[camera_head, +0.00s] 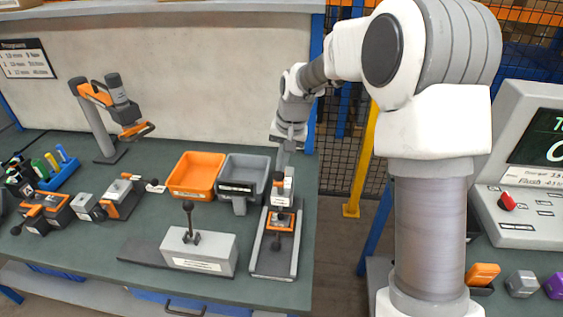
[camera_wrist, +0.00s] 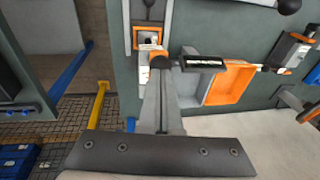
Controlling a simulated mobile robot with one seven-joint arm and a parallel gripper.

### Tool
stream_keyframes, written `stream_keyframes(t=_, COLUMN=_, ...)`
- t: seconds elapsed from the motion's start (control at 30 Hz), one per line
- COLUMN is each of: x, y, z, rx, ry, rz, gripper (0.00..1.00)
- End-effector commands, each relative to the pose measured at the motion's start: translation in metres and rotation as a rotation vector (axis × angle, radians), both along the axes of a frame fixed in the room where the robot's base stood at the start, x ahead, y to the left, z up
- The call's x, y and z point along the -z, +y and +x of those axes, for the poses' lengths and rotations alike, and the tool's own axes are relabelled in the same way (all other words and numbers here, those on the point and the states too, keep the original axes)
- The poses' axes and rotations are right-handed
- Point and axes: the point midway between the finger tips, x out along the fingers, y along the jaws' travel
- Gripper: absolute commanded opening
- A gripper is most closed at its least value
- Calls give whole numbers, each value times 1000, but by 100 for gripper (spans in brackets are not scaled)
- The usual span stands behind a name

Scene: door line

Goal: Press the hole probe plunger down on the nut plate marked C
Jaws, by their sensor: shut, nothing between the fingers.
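My gripper (camera_head: 281,168) is shut and points down at the right end of the left bench. Its tips are at or just above a small grey-and-white fixture (camera_head: 286,188); I cannot tell whether they touch it. In the wrist view the closed fingers (camera_wrist: 160,78) end by a dark orange rounded part (camera_wrist: 160,62), with a white labelled face (camera_wrist: 145,52) beside it. An orange-framed fixture (camera_head: 280,222) with a dark knob sits on a grey rail (camera_head: 272,262) in front. The labels are too small to read, so I cannot identify plate C or the probe.
A grey bin (camera_head: 243,170) and an orange bin (camera_head: 196,174) stand left of my gripper. A grey block with a black-knobbed lever (camera_head: 188,207) stands front left. More orange-and-grey fixtures (camera_head: 120,196) lie farther left. A console (camera_head: 530,200) stands at the right, beyond a floor gap.

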Motion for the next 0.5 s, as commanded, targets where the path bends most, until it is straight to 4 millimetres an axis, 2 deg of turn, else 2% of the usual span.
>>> stream_keyframes(t=0.5, x=9, y=1, z=0, rx=0, ry=1, rz=0, gripper=0)
